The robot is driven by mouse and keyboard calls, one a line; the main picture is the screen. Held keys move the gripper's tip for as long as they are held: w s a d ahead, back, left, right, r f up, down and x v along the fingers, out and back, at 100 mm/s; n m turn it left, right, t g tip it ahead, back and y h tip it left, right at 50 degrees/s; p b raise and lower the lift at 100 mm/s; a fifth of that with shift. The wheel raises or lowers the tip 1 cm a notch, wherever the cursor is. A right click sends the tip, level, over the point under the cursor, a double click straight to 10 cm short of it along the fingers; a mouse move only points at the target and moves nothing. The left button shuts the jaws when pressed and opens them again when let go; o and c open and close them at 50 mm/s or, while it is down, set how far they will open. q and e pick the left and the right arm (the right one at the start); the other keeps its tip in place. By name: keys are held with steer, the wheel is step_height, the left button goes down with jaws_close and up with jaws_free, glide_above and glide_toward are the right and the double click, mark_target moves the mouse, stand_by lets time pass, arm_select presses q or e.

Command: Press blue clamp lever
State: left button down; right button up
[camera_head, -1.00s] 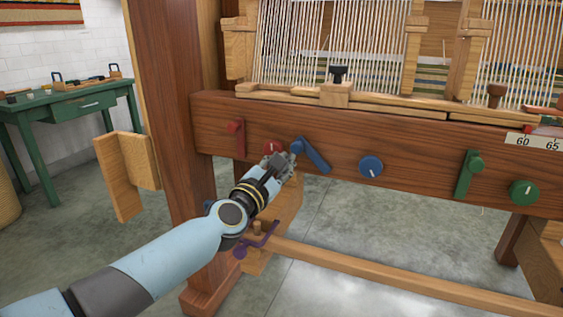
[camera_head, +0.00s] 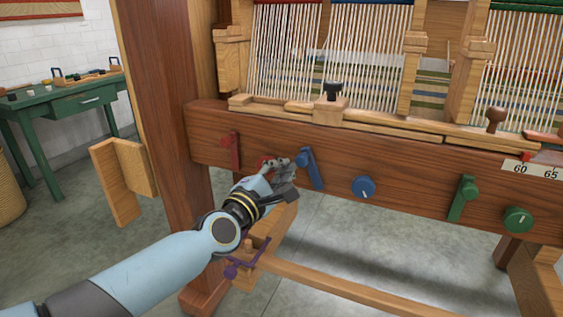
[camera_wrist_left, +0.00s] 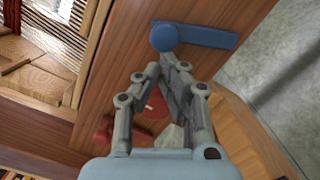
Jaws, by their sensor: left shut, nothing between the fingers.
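The blue clamp lever (camera_head: 312,173) is on the front of the brown loom beam (camera_head: 420,175). It hangs steeply down, leaning slightly right, from a round blue pivot. In the left wrist view the lever (camera_wrist_left: 205,38) extends to the right from its pivot. My left gripper (camera_head: 290,166) is shut and empty, just left of the lever near its pivot. In the left wrist view my fingertips (camera_wrist_left: 168,62) are right beside the pivot; I cannot tell whether they touch it. My right gripper is not in view.
A red lever (camera_head: 231,151) and a partly hidden red knob (camera_wrist_left: 153,105) are left of the blue lever. A blue knob (camera_head: 363,187), green lever (camera_head: 462,198) and green knob (camera_head: 517,219) are to the right. A purple lever (camera_head: 247,262) is below my gripper.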

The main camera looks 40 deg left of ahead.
mark_target(298, 159)
arm_select(q)
steer(key=d+r+m+p, duration=0.1)
steer(key=m+p, duration=0.1)
steer(key=d+r+m+p, duration=0.1)
steer(key=m+p, duration=0.1)
steer(key=shift+w+d, duration=0.15)
steer(key=shift+w, duration=0.2)
steer(key=shift+d, duration=0.1)
steer(key=shift+m, duration=0.3)
